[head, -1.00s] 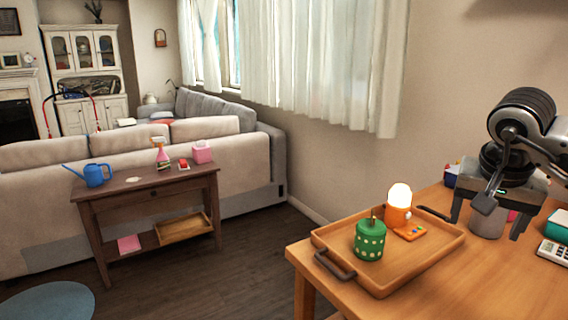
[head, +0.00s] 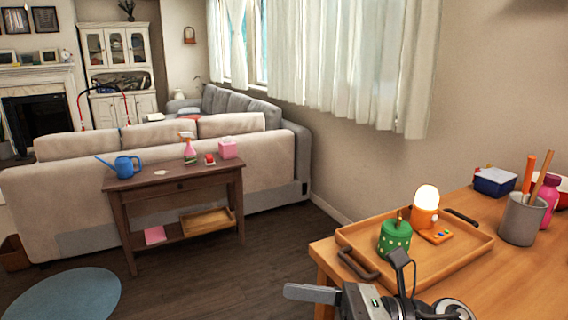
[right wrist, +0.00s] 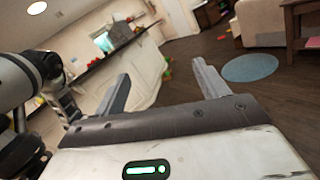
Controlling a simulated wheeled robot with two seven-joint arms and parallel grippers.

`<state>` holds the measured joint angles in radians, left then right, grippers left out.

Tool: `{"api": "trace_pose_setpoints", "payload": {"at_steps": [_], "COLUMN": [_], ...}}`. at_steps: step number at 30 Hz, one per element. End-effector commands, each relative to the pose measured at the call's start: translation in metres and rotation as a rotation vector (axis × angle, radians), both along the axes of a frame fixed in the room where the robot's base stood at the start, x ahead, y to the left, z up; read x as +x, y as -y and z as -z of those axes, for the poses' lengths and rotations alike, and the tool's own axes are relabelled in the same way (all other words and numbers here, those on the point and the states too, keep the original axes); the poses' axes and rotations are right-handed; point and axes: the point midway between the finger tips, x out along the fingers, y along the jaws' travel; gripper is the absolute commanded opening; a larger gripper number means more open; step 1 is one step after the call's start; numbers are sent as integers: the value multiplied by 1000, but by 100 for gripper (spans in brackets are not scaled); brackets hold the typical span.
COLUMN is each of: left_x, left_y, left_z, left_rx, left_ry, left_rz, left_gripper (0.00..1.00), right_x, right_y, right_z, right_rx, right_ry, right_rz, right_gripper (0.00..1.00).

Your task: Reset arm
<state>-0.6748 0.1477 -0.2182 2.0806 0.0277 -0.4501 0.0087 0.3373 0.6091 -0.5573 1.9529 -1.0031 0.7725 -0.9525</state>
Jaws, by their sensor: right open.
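My right gripper (head: 354,277) is at the bottom of the head view, in front of the wooden table's near left part. Its fingers are spread, with nothing between them. In the right wrist view the open fingers (right wrist: 161,78) frame empty air above the floor. Parts of my arm show along the left edge of that view. My left gripper does not clearly show in either view.
A wooden tray (head: 463,271) on the table (head: 520,285) holds a green dotted jar (head: 394,240), a lit orange lamp (head: 424,212) and a small orange item. A grey cup (head: 521,219) with sticks stands to its right. Floor is open left of the table.

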Motion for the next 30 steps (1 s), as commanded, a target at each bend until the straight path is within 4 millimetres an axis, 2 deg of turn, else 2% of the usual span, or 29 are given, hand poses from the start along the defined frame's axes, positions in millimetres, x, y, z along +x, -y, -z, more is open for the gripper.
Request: {"api": "trace_pose_setpoints", "payload": {"at_steps": [1, 2, 4, 5, 6, 8, 9, 13, 15, 19, 20, 24, 30], "left_x": [0, 0, 0, 0, 0, 0, 0, 1, 2, 2, 2, 3, 3], "left_y": [0, 0, 0, 0, 0, 0, 0, 0, 0, 0, 0, 0, 0], "left_z": [0, 0, 0, 0, 0, 0, 0, 0, -1, -1, -1, -1, -1], "left_rx": [0, 0, 0, 0, 1, 1, 1, 1, 1, 1, 1, 1, 1], "left_ry": [0, 0, -1, -1, 0, 0, 0, 2, 3, 5, 6, 6, 6], "left_rz": [0, 0, 0, 0, 1, 1, 1, 1, 1, 2, 1, 1, 1], "left_gripper": [86, 86, 86, 86, 86, 86, 86, 86, 86, 86, 86, 86, 86], "right_x": [3, 9, 23, 27, 31, 29, 23, -15, -39, -75, -81, -93, -92], "right_y": [1, 5, 24, 34, 48, 70, 81, 106, 112, 117, 117, 118, 118], "right_z": [1, 2, 19, 31, 53, 95, 122, 200, 231, 266, 271, 280, 280], "right_rx": [186, 292, 540, 645, 787, 998, 1124, 1466, 1611, 1799, -1807, -1768, -1767], "right_ry": [-255, -407, -770, -927, -1137, -1441, -1614, -2049, -2213, -2402, 2402, 2327, 2328], "right_rz": [79, 128, 239, 288, 354, 453, 512, 680, 752, 848, -854, -837, -838], "right_gripper": [73, 73, 73, 73, 73, 73, 73, 73, 73, 73, 73, 73, 73]}}
